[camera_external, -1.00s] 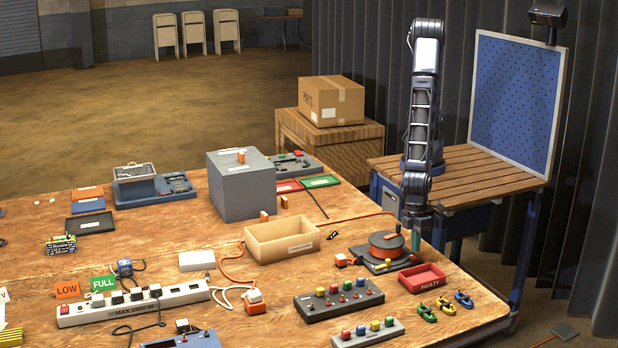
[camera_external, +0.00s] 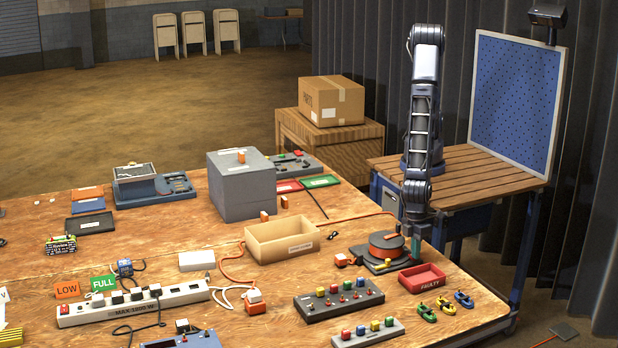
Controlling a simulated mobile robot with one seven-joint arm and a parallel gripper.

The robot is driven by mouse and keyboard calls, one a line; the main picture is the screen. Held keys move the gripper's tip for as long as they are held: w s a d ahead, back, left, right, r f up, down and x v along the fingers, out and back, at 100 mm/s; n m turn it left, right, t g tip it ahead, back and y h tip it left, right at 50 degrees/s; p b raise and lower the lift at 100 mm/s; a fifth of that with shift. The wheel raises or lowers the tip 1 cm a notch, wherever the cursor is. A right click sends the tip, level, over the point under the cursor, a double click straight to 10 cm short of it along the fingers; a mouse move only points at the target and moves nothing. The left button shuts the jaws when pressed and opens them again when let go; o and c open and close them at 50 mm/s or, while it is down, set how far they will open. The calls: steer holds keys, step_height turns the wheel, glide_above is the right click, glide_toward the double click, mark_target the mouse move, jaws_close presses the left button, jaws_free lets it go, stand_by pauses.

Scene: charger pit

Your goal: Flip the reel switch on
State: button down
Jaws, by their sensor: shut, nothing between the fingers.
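The cable reel (camera_external: 386,246), an orange drum with a dark top on a dark grey base, sits near the right edge of the wooden table. Small yellow and red parts show on its base; which one is the reel switch, and its position, I cannot tell. My gripper (camera_external: 415,254) points down just right of the drum, at the right end of the reel's base. It is shut and empty. Its fingertips are low, close to the base; whether they touch it I cannot tell.
A red tray marked FAULTY (camera_external: 422,276) lies just in front of my gripper. A tan open box (camera_external: 287,240) stands left of the reel, and a switch panel (camera_external: 338,300) lies in front. Several coloured clips (camera_external: 445,305) lie near the table's right edge.

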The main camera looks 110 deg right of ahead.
steer(key=shift+d+f, duration=0.1)
steer(key=shift+d, duration=0.1)
steer(key=shift+d+r, duration=0.2)
steer(key=shift+d, duration=0.45)
step_height(320, 180, up, 14)
steer(key=a, duration=0.1)
steer(key=shift+a, duration=0.4)
steer(key=shift+d, duration=0.1)
stand_by(0.4)
